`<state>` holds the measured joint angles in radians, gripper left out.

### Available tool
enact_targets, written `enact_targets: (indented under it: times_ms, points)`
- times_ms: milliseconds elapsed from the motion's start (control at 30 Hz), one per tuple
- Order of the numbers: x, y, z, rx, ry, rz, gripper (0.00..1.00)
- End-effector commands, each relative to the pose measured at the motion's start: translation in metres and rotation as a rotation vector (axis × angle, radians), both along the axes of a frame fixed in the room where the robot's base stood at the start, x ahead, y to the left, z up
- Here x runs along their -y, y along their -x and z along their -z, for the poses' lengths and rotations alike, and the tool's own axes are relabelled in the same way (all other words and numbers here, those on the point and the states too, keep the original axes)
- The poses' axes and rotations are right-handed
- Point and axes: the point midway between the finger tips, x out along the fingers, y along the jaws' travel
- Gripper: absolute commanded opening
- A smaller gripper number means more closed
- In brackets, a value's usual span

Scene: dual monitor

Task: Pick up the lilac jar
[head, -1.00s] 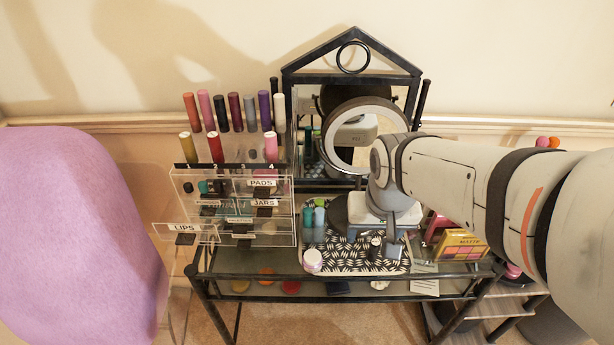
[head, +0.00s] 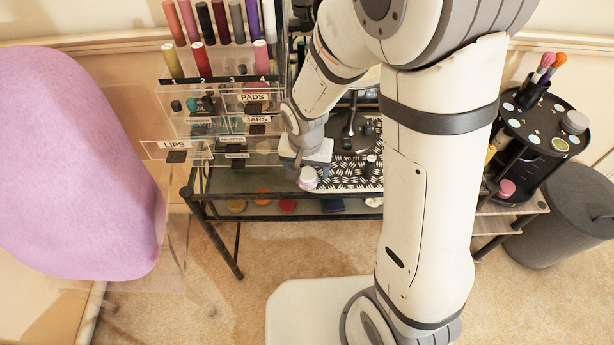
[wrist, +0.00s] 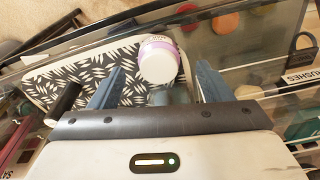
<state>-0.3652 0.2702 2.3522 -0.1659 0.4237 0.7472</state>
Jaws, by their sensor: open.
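The lilac jar (head: 307,178) stands near the front left edge of the patterned tray (head: 345,181) on the glass table. In the wrist view the jar (wrist: 158,64) shows a broad white face and a lilac band. My gripper (wrist: 158,82) is open, with one blue-grey finger on each side of the jar's line. The jar sits just ahead of and between the fingertips, and I cannot tell whether they touch it. In the head view my gripper (head: 304,170) is close by the jar, and its fingers are mostly hidden.
A clear acrylic organiser (head: 220,130) with lipsticks and labelled drawers stands left of the tray. A round mirror base (head: 350,135) is behind right. A pink chair (head: 75,170) is at left; a black tiered stand (head: 550,125) is at right.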

Motion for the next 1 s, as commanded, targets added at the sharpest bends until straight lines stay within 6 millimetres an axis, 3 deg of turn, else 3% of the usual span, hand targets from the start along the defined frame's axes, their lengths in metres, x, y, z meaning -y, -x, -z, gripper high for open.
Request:
enact_targets:
  times_ms: [200, 500, 1000]
  points:
    - [0.002, -0.004, 0.028, -0.003, 0.001, -0.001, 0.72]
    - [0.002, -0.005, 0.032, 0.0, 0.0, -0.001, 0.72]
    - [0.002, -0.005, 0.032, 0.0, 0.0, -0.002, 0.32]
